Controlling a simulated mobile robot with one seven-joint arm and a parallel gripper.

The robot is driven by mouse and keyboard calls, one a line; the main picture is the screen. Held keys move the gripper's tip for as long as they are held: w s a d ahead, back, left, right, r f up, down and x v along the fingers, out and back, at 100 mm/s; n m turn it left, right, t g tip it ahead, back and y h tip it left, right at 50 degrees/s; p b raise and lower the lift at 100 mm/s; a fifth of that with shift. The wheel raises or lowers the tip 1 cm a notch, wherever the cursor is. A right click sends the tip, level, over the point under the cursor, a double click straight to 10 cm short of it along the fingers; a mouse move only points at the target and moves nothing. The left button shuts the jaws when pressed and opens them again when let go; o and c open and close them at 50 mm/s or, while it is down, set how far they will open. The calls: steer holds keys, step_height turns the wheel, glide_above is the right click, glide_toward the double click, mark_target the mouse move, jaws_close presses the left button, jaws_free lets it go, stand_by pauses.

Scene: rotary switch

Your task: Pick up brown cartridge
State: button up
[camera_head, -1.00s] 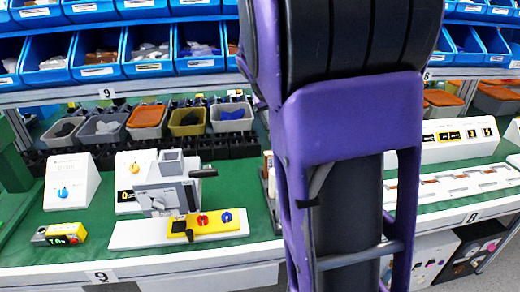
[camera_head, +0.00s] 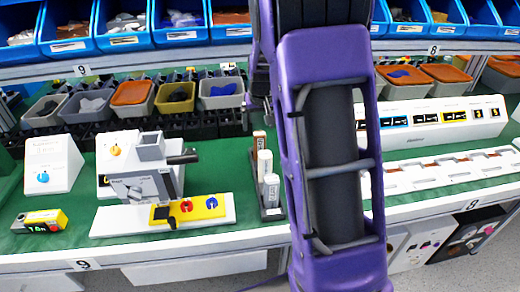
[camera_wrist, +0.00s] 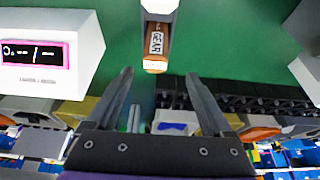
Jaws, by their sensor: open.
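The brown cartridge (camera_head: 259,143) stands at the back of a dark holder (camera_head: 273,213) in the head view, left of my arm. Two white cartridges (camera_head: 265,163) stand in front of it in the same holder. In the wrist view the brown cartridge (camera_wrist: 156,48) shows with a lettered label, and a white block end sits just above it in the picture. My gripper (camera_wrist: 158,73) is open and empty, with its two fingers spread wide. The brown cartridge appears ahead of the gap between the fingertips, apart from both.
A grey machine (camera_head: 150,180) with a dark handle stands left of the holder on a white base. A white box with a pink-framed display (camera_wrist: 45,50) is at the wrist view's left. Small bins (camera_head: 175,98) line the back. Green table shows around the holder.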

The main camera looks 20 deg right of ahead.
mark_target(260, 141)
steer(key=x, duration=0.4)
steer(key=shift+w+d+f, duration=0.1)
steer(key=shift+w+f, duration=0.05)
steer(key=shift+f, duration=0.15)
steer(key=shift+s+d+b+x, duration=0.1)
steer(key=shift+b+x, duration=0.05)
steer(key=shift+x, duration=0.75)
steer(key=shift+s+d+b+x, duration=0.1)
steer(key=shift+s+b+x, duration=0.1)
steer(key=shift+x, duration=0.7)
steer(key=shift+s+d+b+x, duration=0.1)
steer(key=shift+d+b+x, duration=0.05)
steer(key=shift+x, duration=0.75)
jaws_close()
